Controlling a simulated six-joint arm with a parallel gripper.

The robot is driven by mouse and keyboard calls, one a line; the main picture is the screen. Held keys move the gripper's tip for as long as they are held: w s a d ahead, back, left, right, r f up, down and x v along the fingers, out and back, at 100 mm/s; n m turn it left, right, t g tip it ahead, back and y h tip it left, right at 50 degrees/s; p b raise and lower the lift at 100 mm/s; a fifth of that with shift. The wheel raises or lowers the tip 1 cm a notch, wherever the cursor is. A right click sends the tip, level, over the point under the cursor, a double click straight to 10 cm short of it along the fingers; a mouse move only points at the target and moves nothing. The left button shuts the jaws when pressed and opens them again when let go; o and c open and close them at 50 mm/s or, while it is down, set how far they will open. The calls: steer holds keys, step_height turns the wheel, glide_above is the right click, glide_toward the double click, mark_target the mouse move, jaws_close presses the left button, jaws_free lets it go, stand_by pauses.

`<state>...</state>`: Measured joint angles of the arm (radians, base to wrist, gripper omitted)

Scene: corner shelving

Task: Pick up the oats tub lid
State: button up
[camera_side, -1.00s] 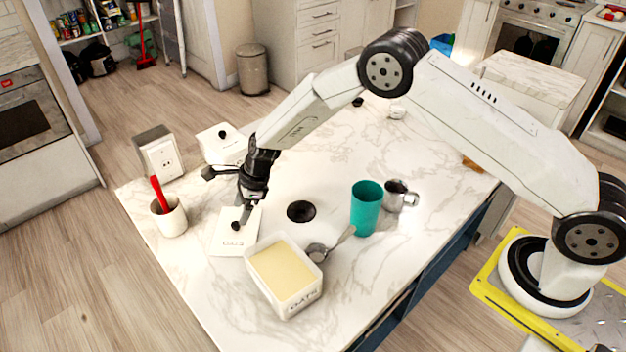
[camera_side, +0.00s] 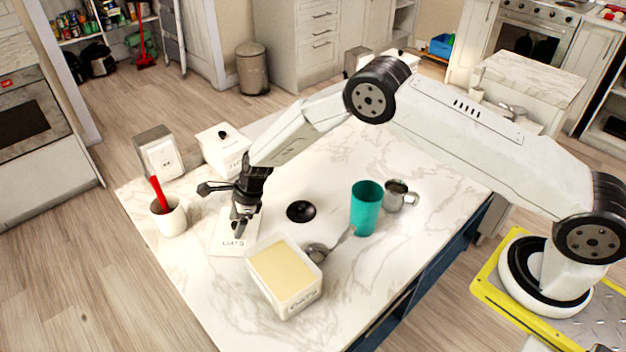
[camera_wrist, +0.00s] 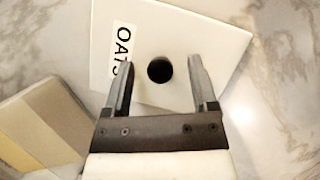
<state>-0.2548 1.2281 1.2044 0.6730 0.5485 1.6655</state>
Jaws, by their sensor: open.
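The oats tub lid (camera_side: 222,241) is a flat white square with a black "OATS" label, lying on the marble counter left of the open tub. In the wrist view the lid (camera_wrist: 205,45) fills the upper middle, with its round black knob (camera_wrist: 160,69) between the fingers. My gripper (camera_side: 241,231) is open and points down right over the lid; in the wrist view its fingers (camera_wrist: 162,85) stand on either side of the knob, apart from it. The open oats tub (camera_side: 284,279), white with pale yellow contents, sits just in front of the lid.
A white cup with a red-handled utensil (camera_side: 168,216) stands left of the lid. A black disc (camera_side: 301,211), a teal cup (camera_side: 366,208), a metal mug (camera_side: 399,196) and a scoop (camera_side: 320,252) lie to the right. A lidded white tub (camera_side: 224,150) stands behind.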

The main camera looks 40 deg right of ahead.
jaws_close()
step_height(320, 180, up, 10)
stand_by(1.0)
stand_by(0.5)
steer(key=s+r+n+g, duration=0.1)
steer(key=s+n, duration=0.3)
steer(key=s, duration=0.5)
steer(key=s+r+n+g, duration=0.2)
steer(key=s+r+n, duration=0.2)
steer(key=s, duration=0.6)
steer(key=shift+a, duration=0.35)
